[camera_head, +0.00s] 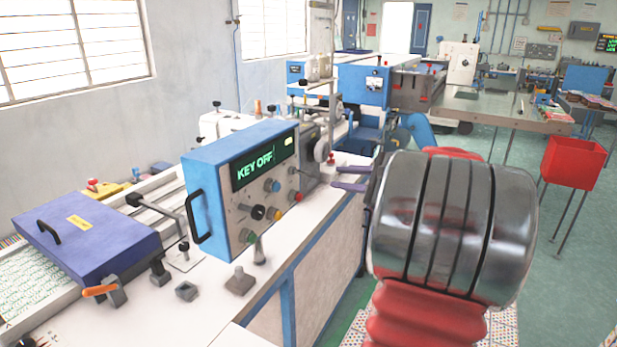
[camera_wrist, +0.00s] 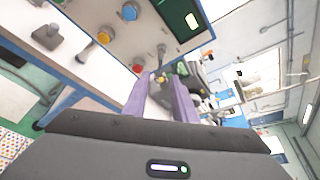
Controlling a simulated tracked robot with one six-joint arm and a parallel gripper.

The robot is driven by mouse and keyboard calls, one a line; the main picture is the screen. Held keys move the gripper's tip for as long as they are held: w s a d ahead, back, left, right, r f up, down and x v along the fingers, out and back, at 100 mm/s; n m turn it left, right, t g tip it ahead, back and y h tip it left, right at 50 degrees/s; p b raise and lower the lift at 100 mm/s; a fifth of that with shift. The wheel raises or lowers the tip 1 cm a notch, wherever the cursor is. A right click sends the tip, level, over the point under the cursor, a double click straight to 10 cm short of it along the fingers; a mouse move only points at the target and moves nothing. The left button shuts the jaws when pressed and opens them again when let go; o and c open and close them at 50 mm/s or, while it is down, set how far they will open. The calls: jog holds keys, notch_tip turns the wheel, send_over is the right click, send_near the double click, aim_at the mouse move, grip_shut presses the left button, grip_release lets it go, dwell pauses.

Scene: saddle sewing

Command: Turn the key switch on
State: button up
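A blue control box (camera_head: 222,165) stands on the white bench in the head view. Its display (camera_head: 252,168) reads "KEY OFF" in green. A small grey piece, seemingly the key switch (camera_head: 295,170), sticks out near the panel's right edge, right of the coloured knobs. In the wrist view it seems to be the grey stem (camera_wrist: 161,49) beyond the fingertips. My gripper (camera_head: 335,177) is right of the panel, its purple fingers pointing at it. In the wrist view my gripper (camera_wrist: 162,82) has its fingers apart, with no held object visible. It appears clear of the key.
A purple-blue lidded case (camera_head: 90,235) lies left of the box. Machinery stands behind. Open floor lies at right.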

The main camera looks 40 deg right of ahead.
aim_at(310, 176)
jog(key=x, duration=1.2)
jog(key=shift+w+f, duration=0.1)
jog(key=shift+w, duration=0.3)
grip_shut()
jog(key=shift+a, duration=0.45)
jog(key=shift+d+f, duration=0.1)
jog(key=shift+d, duration=0.25)
